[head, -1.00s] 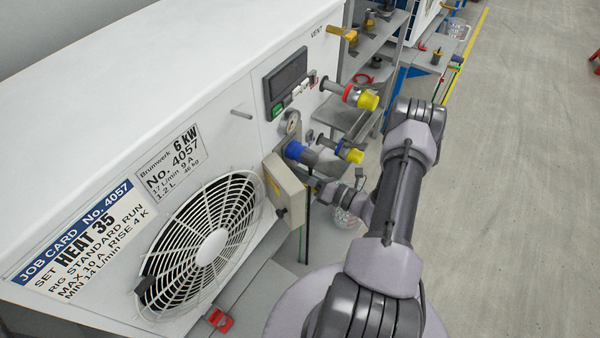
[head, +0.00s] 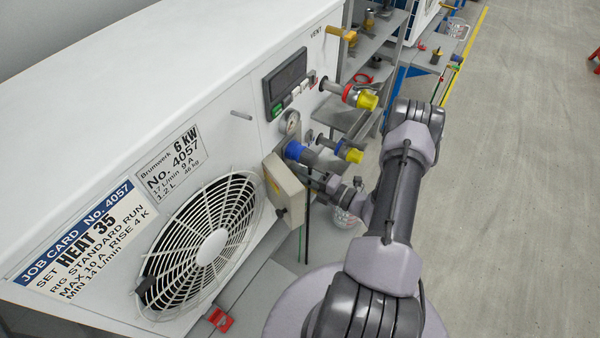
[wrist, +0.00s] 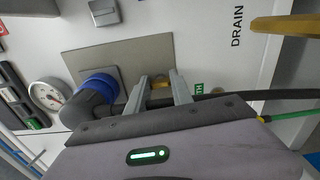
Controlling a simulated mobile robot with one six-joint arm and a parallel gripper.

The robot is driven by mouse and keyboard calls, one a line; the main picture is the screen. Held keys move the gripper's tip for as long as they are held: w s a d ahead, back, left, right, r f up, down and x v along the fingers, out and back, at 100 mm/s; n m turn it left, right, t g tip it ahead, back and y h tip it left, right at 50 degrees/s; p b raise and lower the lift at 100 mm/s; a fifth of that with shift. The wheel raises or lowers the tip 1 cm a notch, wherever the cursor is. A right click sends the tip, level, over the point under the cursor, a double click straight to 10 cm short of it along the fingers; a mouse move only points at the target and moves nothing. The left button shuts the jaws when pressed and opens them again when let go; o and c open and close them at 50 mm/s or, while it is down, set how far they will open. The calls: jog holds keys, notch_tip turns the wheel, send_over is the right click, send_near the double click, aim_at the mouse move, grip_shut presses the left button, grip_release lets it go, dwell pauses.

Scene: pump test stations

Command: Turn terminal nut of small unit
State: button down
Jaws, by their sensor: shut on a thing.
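The small unit is the white cabinet (head: 200,75) with a fan grille and the number 4057. In the wrist view a small brass terminal nut (wrist: 160,86) shows between my two fingers, in front of a grey plate (wrist: 140,58) and beside a green label partly hidden by a finger. My gripper (wrist: 164,90) is shut on this nut. The lower part of the nut is hidden behind the gripper body. In the head view my gripper (head: 318,183) is close to the cabinet's end, beside the grey box, and the nut cannot be seen.
A blue-ringed black elbow (wrist: 97,88) sits just left of my fingers, with a pressure gauge (wrist: 48,95) beyond it. A dark hose runs to the right. The grey box (head: 285,188) and yellow-capped pipes (head: 368,101) stick out near my arm. Open floor (head: 510,190) lies right.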

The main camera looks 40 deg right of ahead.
jog(key=shift+m, duration=0.3)
jog(key=c, duration=1.1)
grip_release()
jog(key=p+v, duration=0.2)
jog(key=v, duration=1.5)
jog(key=shift+s+d, duration=0.1)
jog(key=shift+s, duration=0.15)
